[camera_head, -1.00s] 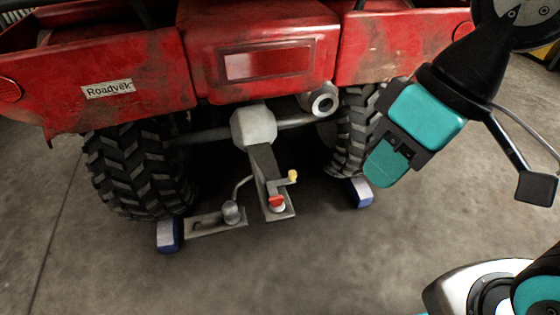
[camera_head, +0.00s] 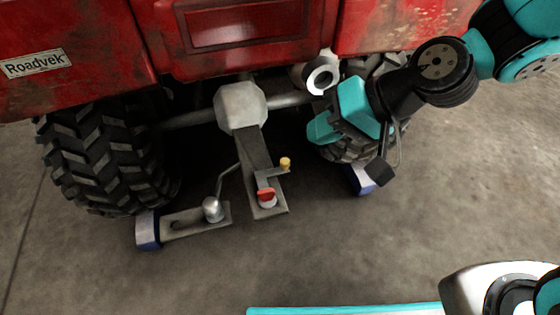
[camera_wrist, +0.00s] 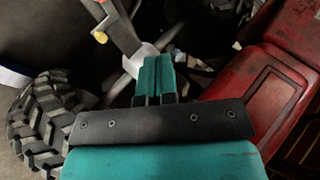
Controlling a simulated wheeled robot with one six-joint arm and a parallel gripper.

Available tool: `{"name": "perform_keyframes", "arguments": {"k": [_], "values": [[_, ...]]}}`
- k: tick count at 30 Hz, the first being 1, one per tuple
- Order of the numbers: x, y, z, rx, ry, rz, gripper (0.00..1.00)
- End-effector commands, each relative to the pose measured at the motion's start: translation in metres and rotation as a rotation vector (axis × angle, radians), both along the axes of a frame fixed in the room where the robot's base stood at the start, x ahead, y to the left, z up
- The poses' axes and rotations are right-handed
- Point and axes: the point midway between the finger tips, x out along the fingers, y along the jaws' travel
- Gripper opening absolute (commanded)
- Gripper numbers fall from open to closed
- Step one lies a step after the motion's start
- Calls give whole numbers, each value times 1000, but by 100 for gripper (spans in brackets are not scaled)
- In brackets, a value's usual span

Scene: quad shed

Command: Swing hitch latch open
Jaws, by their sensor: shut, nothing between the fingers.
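The hitch latch (camera_head: 270,175) is a small grey lever on the quad's grey hitch bar (camera_head: 250,148). It has a red cap (camera_head: 266,196) at its pivot and a yellow knob (camera_head: 285,163) at its raised end, on the right. In the wrist view the yellow knob (camera_wrist: 100,37) is up and left of my fingertips. My gripper (camera_head: 316,132) is to the right of the bar and farther back than the knob, apart from it. In the wrist view its teal fingers (camera_wrist: 153,62) are together and empty.
The red quad body (camera_head: 240,35) overhangs above. The exhaust pipe (camera_head: 320,76) is close to my gripper, with the right rear tyre (camera_head: 350,150) behind it. A ball mount plate (camera_head: 185,223) and blue chocks (camera_head: 148,230) are low down. The floor in front is clear.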

Motion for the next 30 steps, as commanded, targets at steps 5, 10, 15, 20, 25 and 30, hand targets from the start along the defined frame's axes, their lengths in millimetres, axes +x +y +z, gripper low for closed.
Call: {"name": "perform_keyframes", "arguments": {"k": [5, 10, 15, 20, 25, 30], "values": [[47, 6, -106, 185, 108, -346, 0], [71, -9, -167, 275, 161, -616, 0], [79, -19, -192, 304, 176, -741, 0], [89, -12, -202, 308, 173, -753, 0], [108, 10, -220, 308, 171, -748, 0], [129, 32, -242, 308, 171, -748, 0]]}}
